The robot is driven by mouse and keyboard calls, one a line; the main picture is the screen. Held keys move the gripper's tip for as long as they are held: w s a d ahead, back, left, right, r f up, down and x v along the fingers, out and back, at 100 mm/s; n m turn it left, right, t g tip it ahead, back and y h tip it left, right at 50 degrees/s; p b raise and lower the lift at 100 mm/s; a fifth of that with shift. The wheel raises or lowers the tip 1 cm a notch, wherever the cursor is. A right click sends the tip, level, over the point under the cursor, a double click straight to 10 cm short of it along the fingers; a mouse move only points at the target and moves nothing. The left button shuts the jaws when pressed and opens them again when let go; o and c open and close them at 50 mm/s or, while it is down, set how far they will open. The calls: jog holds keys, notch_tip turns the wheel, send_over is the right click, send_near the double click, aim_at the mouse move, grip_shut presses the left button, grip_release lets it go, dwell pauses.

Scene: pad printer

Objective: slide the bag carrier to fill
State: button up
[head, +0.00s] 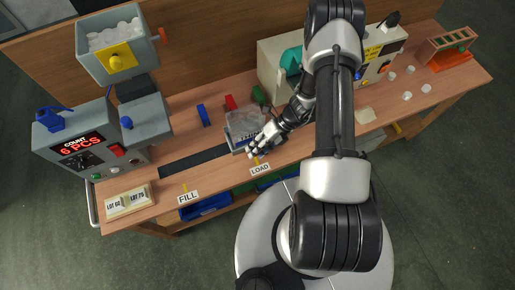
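The bag carrier (239,148) is a grey frame at the LOAD end of a dark slide track (190,163). A clear bag (243,121) appears to sit in it. My gripper (256,149) is at the carrier's front right edge, close to the LOAD label (260,169). I cannot tell whether it touches the carrier, and its finger opening is too small to judge. The FILL label (188,197) is at the left end of the track, and the track between is bare.
A grey counting machine (75,135) reading "6 PCS" stands left, with a hopper (95,70) of white pieces above. Lot cards (128,202) lie at the front left. Blue (203,115) and red (230,102) items lie behind the track. A beige machine (275,70) stands behind my arm.

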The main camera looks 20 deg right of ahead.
jog(key=shift+c, duration=0.3)
grip_shut()
jog(key=shift+a, duration=0.1)
